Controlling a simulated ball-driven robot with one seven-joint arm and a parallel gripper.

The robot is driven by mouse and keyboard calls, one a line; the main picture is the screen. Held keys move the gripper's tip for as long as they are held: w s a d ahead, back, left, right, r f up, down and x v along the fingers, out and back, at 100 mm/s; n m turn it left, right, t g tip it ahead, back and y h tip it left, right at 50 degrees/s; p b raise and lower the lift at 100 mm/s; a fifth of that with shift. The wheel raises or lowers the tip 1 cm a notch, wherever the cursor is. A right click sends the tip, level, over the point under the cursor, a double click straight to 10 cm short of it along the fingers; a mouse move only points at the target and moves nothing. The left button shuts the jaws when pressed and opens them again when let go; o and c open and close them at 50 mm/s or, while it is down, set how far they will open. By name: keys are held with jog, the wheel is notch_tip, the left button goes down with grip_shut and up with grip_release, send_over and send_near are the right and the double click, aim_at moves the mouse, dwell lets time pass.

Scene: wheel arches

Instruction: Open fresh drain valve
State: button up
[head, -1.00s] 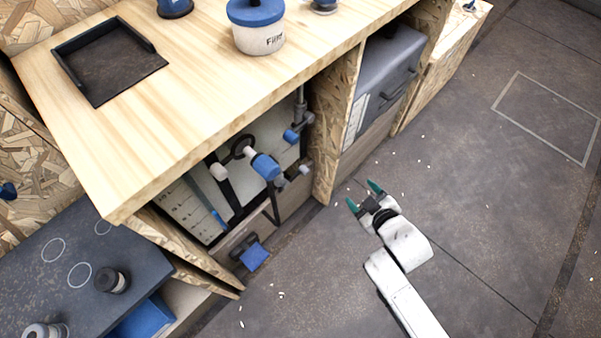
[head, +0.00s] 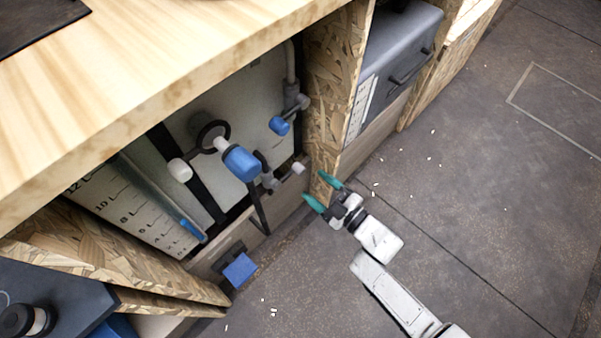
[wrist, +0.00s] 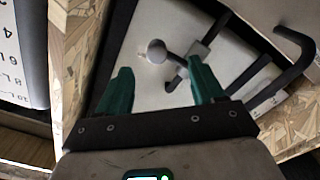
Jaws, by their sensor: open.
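An open cabinet bay under the wooden counter holds a pale tank (head: 265,75) with pipes and valve parts. A blue cylinder (head: 241,162) sits beside a white round end (head: 180,170). A small blue knob (head: 279,126) is on a grey pipe fitting at the right. A small pale knob (head: 298,168) sticks out low, near the bay's right panel. No label shows which is the fresh drain valve. My gripper (head: 319,191) is open and empty, just outside the bay, right of and below the pale knob. The wrist view shows a pale round knob (wrist: 157,50) beyond the open green fingers (wrist: 157,90).
A chipboard panel (head: 327,75) bounds the bay on the right, with a grey case (head: 395,60) beyond it. A blue pedal-like block (head: 239,269) sits low at the bay's front. The counter (head: 150,60) overhangs above. The floor at right is clear apart from small white bits.

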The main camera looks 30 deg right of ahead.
aim_at(302, 174)
jog(key=b+x, duration=0.1)
jog(key=x, duration=0.5)
jog(key=shift+w+a, duration=0.1)
jog(key=shift+w, duration=0.15)
jog(key=shift+c, duration=0.4)
grip_shut()
